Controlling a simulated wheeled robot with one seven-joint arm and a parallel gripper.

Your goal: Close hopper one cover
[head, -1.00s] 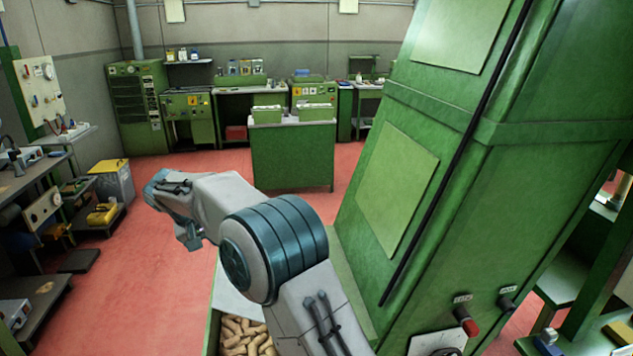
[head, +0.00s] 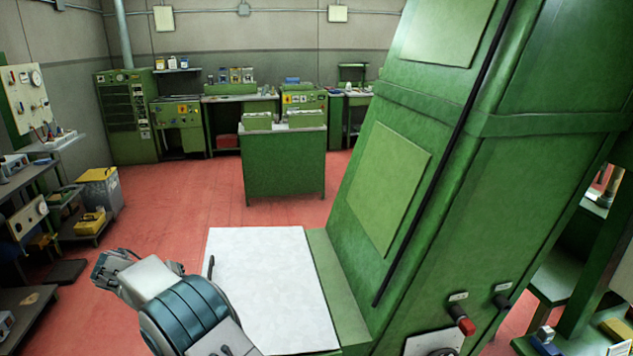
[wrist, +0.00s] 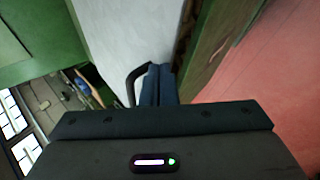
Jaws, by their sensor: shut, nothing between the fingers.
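The white hopper cover (head: 265,275) lies over the hopper beside the tall green machine (head: 430,215). It looks flat or nearly so; I cannot tell whether it is fully seated. Its dark handle (head: 211,267) stands at the left edge and shows in the wrist view as a curved bar (wrist: 132,84). In the wrist view, my gripper (wrist: 160,68) is shut and empty, close beside the handle and in front of the white cover (wrist: 130,35). I cannot tell whether the fingers touch either. In the head view, my arm hides the cover's near left corner. No corks show there.
A red knob (head: 466,325) and a dark knob (head: 502,302) sit low on the machine. A green cabinet (head: 285,165) stands beyond the hopper. Benches line the left and back walls. Red floor (head: 165,220) is open left of the hopper.

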